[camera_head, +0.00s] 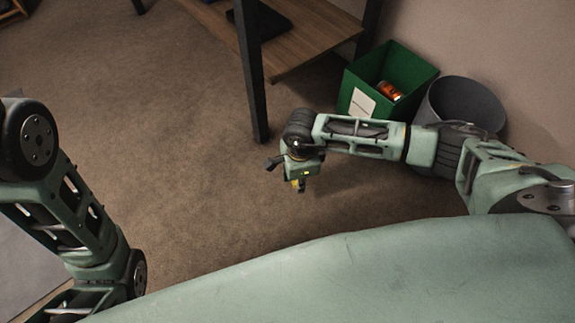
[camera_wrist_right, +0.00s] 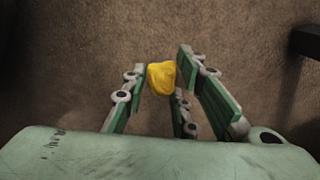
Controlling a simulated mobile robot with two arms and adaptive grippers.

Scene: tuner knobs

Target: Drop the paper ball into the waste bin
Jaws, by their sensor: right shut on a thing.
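The paper ball is a crumpled yellow lump (camera_wrist_right: 161,77) between the fingers of my right gripper (camera_wrist_right: 163,80) in the right wrist view. The right gripper is shut on it, above the carpet. In the head view the right gripper (camera_head: 300,180) hangs left of the bins, with a bit of yellow at its fingers. The waste bin, a round grey one (camera_head: 466,92), stands at the right against the wall; my right forearm hides its lower front. My left gripper is not in view.
A green square bin (camera_head: 405,62) with a white label and an orange can (camera_head: 390,91) inside stands left of the grey bin. A table with a wooden shelf (camera_head: 300,45) and a dark leg (camera_head: 248,85) is at the back. Open carpet (camera_head: 170,130) lies to the left.

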